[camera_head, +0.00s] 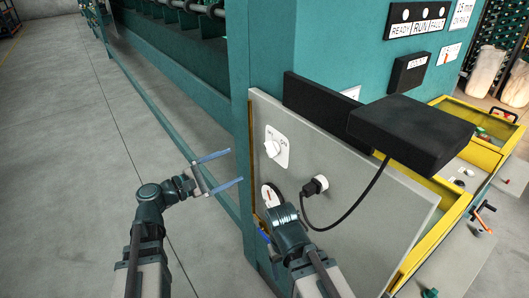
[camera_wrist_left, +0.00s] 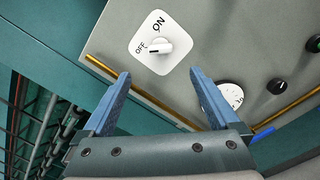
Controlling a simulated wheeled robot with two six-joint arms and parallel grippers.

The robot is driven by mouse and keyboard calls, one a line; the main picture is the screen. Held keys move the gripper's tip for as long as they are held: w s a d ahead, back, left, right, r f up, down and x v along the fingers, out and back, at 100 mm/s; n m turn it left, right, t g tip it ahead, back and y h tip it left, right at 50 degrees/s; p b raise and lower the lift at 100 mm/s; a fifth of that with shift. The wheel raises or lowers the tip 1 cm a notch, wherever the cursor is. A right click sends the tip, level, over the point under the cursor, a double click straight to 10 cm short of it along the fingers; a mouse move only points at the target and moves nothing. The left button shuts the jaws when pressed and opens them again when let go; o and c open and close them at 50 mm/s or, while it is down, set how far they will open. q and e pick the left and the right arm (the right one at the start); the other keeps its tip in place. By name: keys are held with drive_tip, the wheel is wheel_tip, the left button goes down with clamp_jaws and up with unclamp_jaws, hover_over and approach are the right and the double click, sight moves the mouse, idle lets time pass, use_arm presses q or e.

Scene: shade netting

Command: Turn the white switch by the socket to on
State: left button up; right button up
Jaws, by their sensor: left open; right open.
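The white switch (camera_head: 274,148) is a rotary knob on a square plate on the grey panel, up and left of the socket. In the left wrist view the switch (camera_wrist_left: 160,46) has OFF and ON printed around it, and its knob points towards OFF. The socket (camera_head: 322,183) holds a black plug with a cable. My left gripper (camera_head: 236,167) is open and empty, left of the panel; in its wrist view the knob lies ahead, beyond and between the fingertips. My right gripper (camera_head: 264,236) is low in front of the panel, mostly hidden behind its own wrist; one blue finger shows.
A round white dial (camera_head: 270,196) sits below the switch. A black box (camera_head: 410,133) juts out above the panel's right part, with the cable hanging from it. Yellow-edged drawers (camera_head: 480,150) stand open at right. The floor (camera_head: 60,130) at left is clear.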

sight(267, 151)
use_arm(q)
drive_tip(key=x, duration=1.3)
drive_tip(key=shift+c, duration=0.2)
drive_tip(key=c, duration=1.3)
drive_tip(key=shift+c, duration=0.2)
